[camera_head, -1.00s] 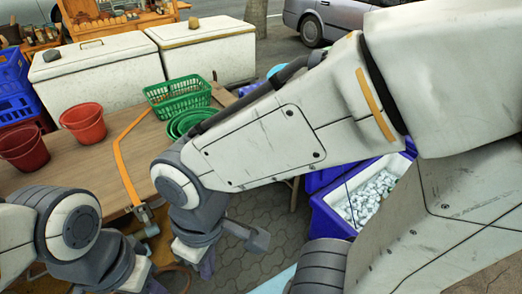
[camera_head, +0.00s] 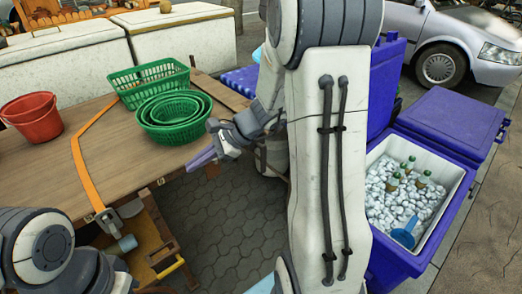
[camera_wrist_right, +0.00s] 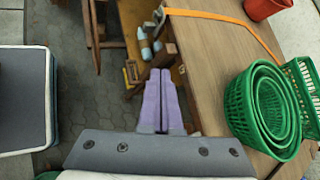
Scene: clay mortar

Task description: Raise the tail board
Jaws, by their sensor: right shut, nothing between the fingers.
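No part can be picked out for certain as the tail board. A long wooden deck (camera_head: 110,140) runs across the left of the head view, with an orange strap (camera_head: 84,172) over it and a metal buckle (camera_head: 108,220) at its near edge. Below that edge is wooden framing (camera_head: 150,232) with a yellow-orange bar (camera_head: 170,268). My right gripper (camera_head: 190,163) is shut and empty, beside the deck's right edge. In the right wrist view, its purple fingers (camera_wrist_right: 161,74) lie along the deck edge, by a wooden block (camera_wrist_right: 160,55). My left arm shows at lower left; its gripper is not seen.
Nested green baskets (camera_head: 173,115) and a green crate (camera_head: 150,80) stand on the deck, with red buckets (camera_head: 35,118) at left. A blue cooler (camera_head: 400,250) of ice and bottles stands right, near a car (camera_head: 450,50). Paving (camera_head: 215,230) between is clear.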

